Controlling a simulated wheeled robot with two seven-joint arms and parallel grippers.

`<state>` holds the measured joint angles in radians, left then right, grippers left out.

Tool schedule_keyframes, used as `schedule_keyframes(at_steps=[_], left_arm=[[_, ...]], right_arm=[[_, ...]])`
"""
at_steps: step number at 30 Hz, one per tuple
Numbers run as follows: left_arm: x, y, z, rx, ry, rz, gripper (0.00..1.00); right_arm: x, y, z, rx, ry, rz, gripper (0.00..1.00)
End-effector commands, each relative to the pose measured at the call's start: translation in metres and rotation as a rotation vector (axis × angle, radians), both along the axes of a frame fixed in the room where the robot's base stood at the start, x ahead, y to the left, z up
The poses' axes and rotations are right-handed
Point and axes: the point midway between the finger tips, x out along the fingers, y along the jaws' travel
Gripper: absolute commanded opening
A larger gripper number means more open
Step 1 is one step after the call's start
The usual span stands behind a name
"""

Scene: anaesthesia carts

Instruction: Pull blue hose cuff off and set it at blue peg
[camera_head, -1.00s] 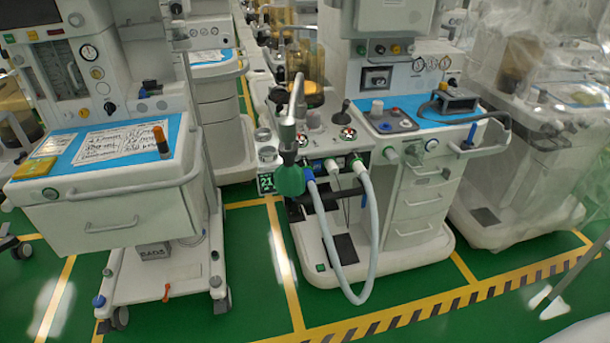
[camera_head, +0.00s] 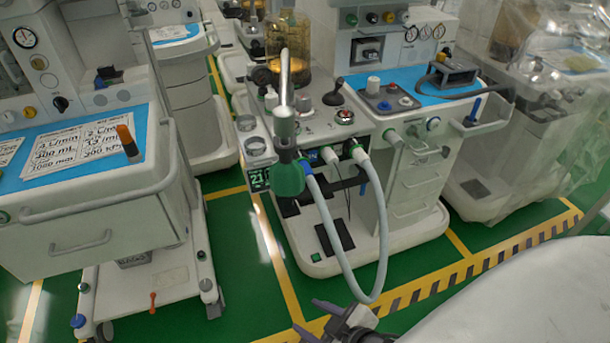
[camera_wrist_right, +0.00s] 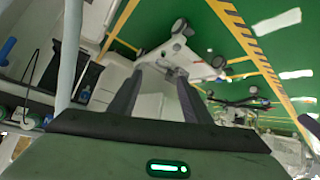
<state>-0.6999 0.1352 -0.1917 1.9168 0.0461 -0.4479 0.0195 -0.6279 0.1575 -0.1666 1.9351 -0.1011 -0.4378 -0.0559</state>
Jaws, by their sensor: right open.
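A pale grey hose (camera_head: 345,272) hangs in a loop from the front of the middle cart. Its blue cuff (camera_head: 306,168) is at the left end, beside a green bag (camera_head: 288,178); the cuff appears seated on the port there. The other end has a white cuff (camera_head: 358,156). An upright blue peg (camera_head: 474,110) stands at the cart's right side. My right gripper (camera_head: 308,319) is open and empty, low in front of the cart, below the hose loop. In the right wrist view, its two fingers (camera_wrist_right: 155,85) are spread, and the hose (camera_wrist_right: 70,60) passes left of them.
Another cart (camera_head: 95,225) stands at the left, with an orange-topped cylinder (camera_head: 127,140) on it. A plastic-covered cart (camera_head: 520,130) stands at the right. Yellow and striped lines (camera_head: 440,285) mark the green floor, which is open in front of the middle cart.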

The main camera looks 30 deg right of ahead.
Motion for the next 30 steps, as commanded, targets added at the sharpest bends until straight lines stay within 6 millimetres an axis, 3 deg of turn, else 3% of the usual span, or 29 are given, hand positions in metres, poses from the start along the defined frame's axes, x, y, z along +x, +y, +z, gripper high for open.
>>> schedule_keyframes(at_steps=[1,6,9,12,18,30], left_arm=[[0.002,-0.001,-0.021,-0.003,-0.004,-0.002,0.31],[0.010,-0.009,-0.048,-0.015,-0.023,-0.013,0.31],[0.014,-0.014,-0.059,-0.021,-0.034,-0.021,0.31],[0.017,-0.016,-0.067,-0.023,-0.039,-0.027,0.31],[0.019,-0.017,-0.069,-0.021,-0.046,-0.035,0.31],[0.018,-0.016,-0.065,-0.023,-0.048,-0.035,0.31]], right_arm=[[0.026,-0.016,-0.004,-0.106,-0.072,0.035,0.45],[0.103,-0.073,0.038,-0.571,-0.310,0.144,0.45],[0.136,-0.101,0.073,-0.843,-0.415,0.171,0.45],[0.155,-0.121,0.106,-1.067,-0.485,0.175,0.45],[0.169,-0.137,0.145,-1.290,-0.535,0.164,0.45],[0.171,-0.139,0.149,-1.303,-0.536,0.163,0.45]])
